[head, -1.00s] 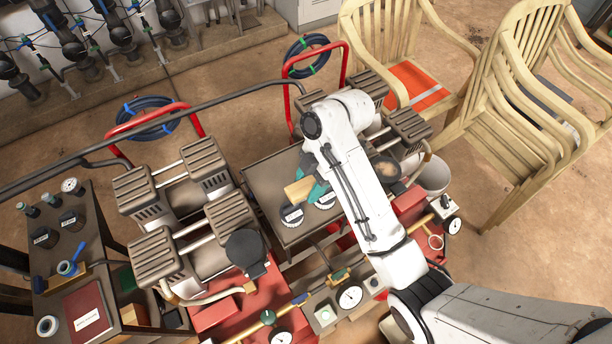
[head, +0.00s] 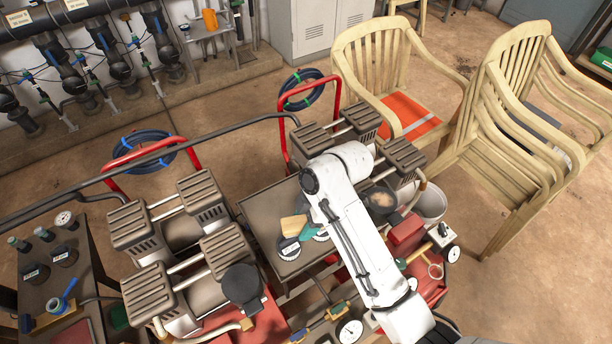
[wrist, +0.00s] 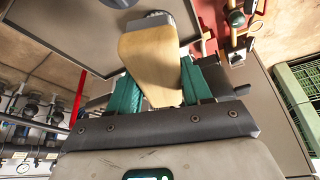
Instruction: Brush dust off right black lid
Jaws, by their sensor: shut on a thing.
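The right black lid (head: 379,201) sits on the right-hand machine, just right of my arm. A tan dusty patch shows on its top. My gripper (wrist: 158,78) has teal fingers and is shut on a wooden-handled brush (wrist: 150,62). In the head view the brush (head: 293,225) is over the dark table between the two machines, left of the lid and apart from it. My arm hides part of the gripper there.
A clean-looking black lid (head: 242,284) is on the left machine. A white bucket (head: 431,204) and stacked chairs (head: 520,130) are at the right. Red hoops (head: 283,105) rise behind the machines.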

